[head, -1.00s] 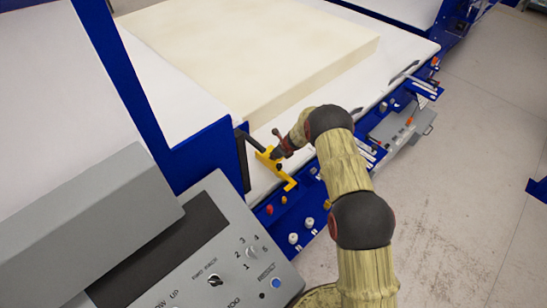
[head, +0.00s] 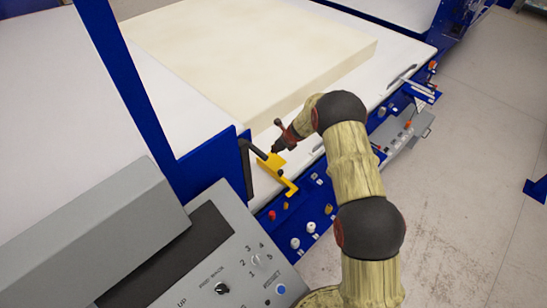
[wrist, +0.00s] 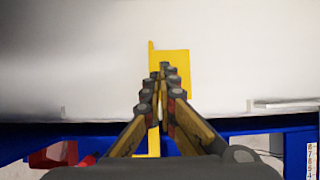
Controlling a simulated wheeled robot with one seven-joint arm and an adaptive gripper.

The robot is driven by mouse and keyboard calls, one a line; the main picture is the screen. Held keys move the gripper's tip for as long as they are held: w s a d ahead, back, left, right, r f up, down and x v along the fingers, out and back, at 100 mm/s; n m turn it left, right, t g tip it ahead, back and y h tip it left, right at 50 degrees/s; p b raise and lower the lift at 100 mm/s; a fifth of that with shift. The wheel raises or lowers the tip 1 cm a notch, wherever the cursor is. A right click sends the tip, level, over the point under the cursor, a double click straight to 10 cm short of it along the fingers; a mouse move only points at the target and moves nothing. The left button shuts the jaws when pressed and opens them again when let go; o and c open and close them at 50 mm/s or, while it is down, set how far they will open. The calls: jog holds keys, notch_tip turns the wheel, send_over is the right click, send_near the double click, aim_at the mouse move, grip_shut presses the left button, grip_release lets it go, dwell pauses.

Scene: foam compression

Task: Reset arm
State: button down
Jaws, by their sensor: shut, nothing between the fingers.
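My arm reaches from the bottom right of the head view, and my gripper (head: 275,150) is at its end, beside a yellow bracket (head: 271,164) on the machine's front edge. In the wrist view my gripper (wrist: 165,72) is shut with its fingertips together and empty. The yellow bracket (wrist: 175,62) shows just beyond and behind the fingertips there. I cannot tell whether the fingertips touch it.
A cream foam block (head: 250,55) lies on the white table (head: 165,90). A blue post and panel (head: 215,160) stand left of my gripper. A grey control console (head: 215,255) is in front. Open floor (head: 480,150) lies to the right.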

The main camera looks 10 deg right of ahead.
jog(key=shift+a+r, duration=0.1)
jog(key=shift+r, duration=2.05)
